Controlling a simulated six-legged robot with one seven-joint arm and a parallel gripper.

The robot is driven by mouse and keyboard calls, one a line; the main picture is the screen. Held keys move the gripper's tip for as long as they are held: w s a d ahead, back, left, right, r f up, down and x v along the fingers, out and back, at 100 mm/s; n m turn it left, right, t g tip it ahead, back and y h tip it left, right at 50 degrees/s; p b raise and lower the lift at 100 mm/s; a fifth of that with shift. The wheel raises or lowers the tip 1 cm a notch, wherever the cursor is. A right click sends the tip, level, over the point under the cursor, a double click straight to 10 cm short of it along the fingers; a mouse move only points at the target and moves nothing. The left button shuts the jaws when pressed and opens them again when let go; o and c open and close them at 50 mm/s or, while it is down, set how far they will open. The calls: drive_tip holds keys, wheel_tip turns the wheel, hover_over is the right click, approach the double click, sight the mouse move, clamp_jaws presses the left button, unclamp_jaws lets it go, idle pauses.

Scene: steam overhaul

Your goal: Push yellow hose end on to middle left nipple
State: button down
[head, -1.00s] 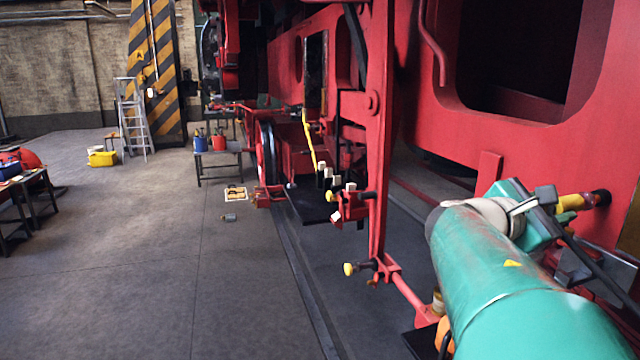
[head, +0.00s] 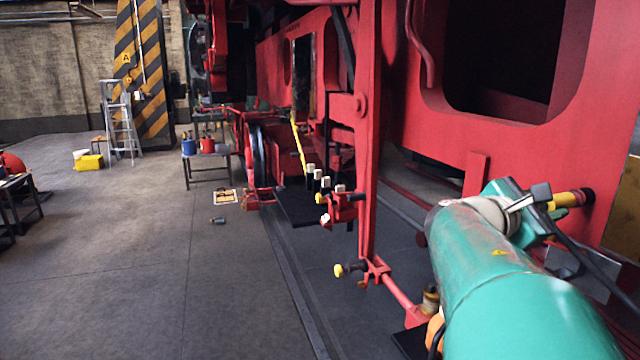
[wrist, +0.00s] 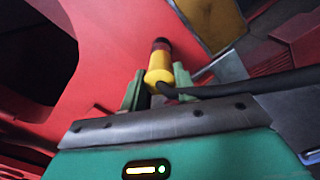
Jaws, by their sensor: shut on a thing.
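My gripper (wrist: 157,82) is shut on the yellow hose end (wrist: 160,66), which shows between its green fingers in the wrist view. The hose end has a dark reddish-brown tip pointing away from the gripper, towards the red frame. A black hose (wrist: 240,84) runs off it to the right. In the head view the yellow hose end (head: 570,199) sticks out to the right beyond my gripper (head: 540,206), in front of the red frame. I cannot tell whether its tip touches anything. I cannot make out the middle left nipple for certain in either view.
The red locomotive frame (head: 490,130) with a large dark opening fills the right. A red upright (head: 369,140) carries yellow-knobbed fittings (head: 340,270). A yellow hose (head: 298,145) hangs farther back. Open floor (head: 120,270) lies left, with a bench (head: 208,168) and a stepladder (head: 121,125).

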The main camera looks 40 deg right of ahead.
drive_tip(key=shift+d, duration=0.1)
drive_tip(key=shift+s+d, duration=0.2)
drive_tip(key=shift+d, duration=0.05)
drive_tip(key=c, duration=1)
unclamp_jaws()
drive_tip(key=shift+o, duration=0.2)
drive_tip(key=shift+w, duration=0.1)
